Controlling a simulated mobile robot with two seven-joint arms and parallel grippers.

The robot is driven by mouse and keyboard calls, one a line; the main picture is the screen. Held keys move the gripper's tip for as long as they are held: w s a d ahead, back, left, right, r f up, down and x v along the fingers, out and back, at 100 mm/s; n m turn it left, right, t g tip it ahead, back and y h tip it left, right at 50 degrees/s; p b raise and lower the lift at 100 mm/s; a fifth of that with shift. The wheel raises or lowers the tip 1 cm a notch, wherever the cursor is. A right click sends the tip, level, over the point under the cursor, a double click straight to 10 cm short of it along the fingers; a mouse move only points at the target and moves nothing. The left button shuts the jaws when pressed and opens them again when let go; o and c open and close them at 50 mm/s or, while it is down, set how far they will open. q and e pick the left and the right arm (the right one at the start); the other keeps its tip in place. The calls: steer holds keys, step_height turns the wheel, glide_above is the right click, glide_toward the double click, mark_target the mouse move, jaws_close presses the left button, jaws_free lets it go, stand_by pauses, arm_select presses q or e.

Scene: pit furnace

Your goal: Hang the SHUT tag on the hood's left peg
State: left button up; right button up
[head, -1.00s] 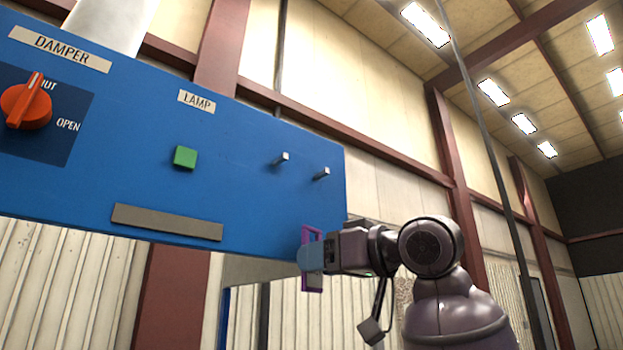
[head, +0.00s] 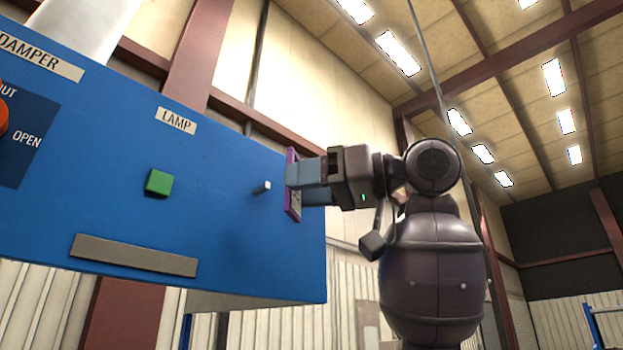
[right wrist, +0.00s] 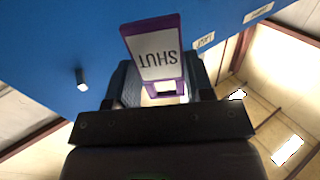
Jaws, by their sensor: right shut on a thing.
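The SHUT tag (head: 292,156) is a white plate in a purple frame. My right gripper (head: 306,186) is shut on it and holds it before the blue hood (head: 225,235), at peg height. The hood's left peg (head: 262,187) shows bare, just left of the tag in the head view. The right peg is hidden behind the tag and gripper there. In the right wrist view, the tag (right wrist: 157,52) reads upside down, and one bare peg (right wrist: 82,80) shows to its left, probably the right peg. I cannot see the tag touching a peg. My left gripper is out of view.
The hood also bears a green lamp button (head: 159,182), a LAMP label (head: 176,121), a grey strip (head: 134,255) and an orange damper knob (head: 3,117) at the left edge.

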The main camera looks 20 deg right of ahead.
mark_target(248, 215)
steer(key=shift+w+a+f+p, duration=0.1)
steer(key=shift+w+a+p, duration=0.2)
steer(key=shift+w, duration=0.6)
steer(key=shift+w+a+f+p, duration=0.15)
steer(key=shift+w+a, duration=0.25)
steer(key=shift+w, duration=0.5)
steer(key=shift+w+a+p, duration=0.25)
steer(key=shift+w+p, duration=0.05)
steer(key=shift+w, duration=0.45)
steer(key=shift+w+a+p, duration=0.25)
steer(key=shift+w+p, duration=0.05)
steer(key=shift+w, duration=0.4)
steer(key=shift+w+a+f, duration=0.15)
steer(key=shift+w+f, duration=0.1)
steer(key=shift+w, duration=0.1)
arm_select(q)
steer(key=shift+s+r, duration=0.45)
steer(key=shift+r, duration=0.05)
arm_select(e)
steer(key=shift+w+f, duration=0.1)
steer(key=shift+f, duration=0.05)
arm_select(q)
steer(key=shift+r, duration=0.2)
arm_select(e)
steer(key=shift+w+f, duration=0.1)
steer(key=shift+f, duration=0.15)
steer(key=shift+a, duration=0.1)
